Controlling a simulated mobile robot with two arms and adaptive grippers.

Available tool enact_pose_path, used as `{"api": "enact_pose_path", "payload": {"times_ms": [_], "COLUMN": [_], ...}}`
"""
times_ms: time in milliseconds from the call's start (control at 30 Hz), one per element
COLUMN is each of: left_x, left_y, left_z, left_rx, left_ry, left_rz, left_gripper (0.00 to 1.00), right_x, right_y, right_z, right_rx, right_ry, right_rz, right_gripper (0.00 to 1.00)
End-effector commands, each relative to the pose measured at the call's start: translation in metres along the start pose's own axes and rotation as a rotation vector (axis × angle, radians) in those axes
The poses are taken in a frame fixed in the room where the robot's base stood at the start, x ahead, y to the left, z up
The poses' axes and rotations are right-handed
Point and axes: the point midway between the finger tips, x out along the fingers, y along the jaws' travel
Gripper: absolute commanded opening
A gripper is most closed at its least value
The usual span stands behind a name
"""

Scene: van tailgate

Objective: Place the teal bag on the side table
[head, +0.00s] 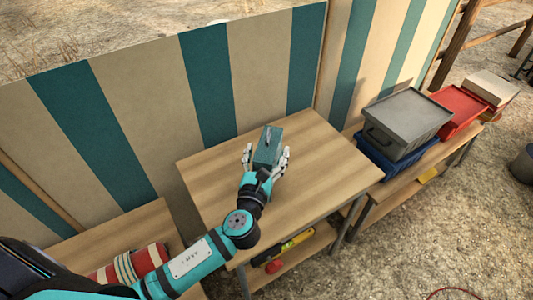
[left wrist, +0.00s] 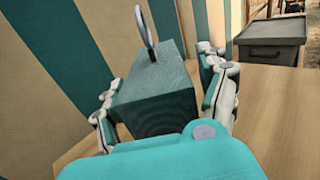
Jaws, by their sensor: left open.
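The teal bag (head: 268,148) is a small box-like bag with a loop handle on top. It stands upright on the wooden side table (head: 325,160), near the middle of the top. My left gripper (head: 267,156) is at the bag with its fingers on either side, open. In the left wrist view the bag (left wrist: 154,95) sits between the two fingers, and its handle stands up. I cannot tell whether a finger touches it. My right gripper is not in view.
A grey lidded box (head: 408,118) on a blue crate (head: 398,155) and a red crate (head: 458,107) stand on a bench to the right. Striped panels run behind the table. A red rolled blanket (head: 130,265) lies at lower left. The table's right part is clear.

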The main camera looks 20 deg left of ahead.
Motion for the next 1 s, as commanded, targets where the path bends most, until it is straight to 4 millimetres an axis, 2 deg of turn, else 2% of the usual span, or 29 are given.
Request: {"api": "enact_pose_path", "payload": {"times_ms": [133,233,500,700,833,1000], "left_x": [0.0,-0.013,-0.07,-0.104,-0.116,-0.12], "left_y": [0.0,0.0,0.0,0.0,0.0,0.0], "left_z": [0.005,0.001,0.0,0.001,0.002,0.003], "left_rx": [0.0,0.001,0.0,0.0,0.0,0.0], "left_ry": [-0.001,0.002,0.004,0.002,0.0,-0.001], "left_rz": [0.0,-0.001,-0.001,-0.001,0.0,0.0], "left_gripper": [0.76,0.76,0.76,0.76,0.76,0.76], "right_x": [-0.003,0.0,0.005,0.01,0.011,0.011], "right_y": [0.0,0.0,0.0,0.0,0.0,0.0], "right_z": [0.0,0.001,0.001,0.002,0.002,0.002], "right_rx": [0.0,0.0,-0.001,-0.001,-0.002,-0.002], "right_ry": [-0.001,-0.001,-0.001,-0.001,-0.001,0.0], "right_rz": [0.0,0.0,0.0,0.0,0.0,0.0], "right_gripper": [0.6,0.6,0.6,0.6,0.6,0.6]}}
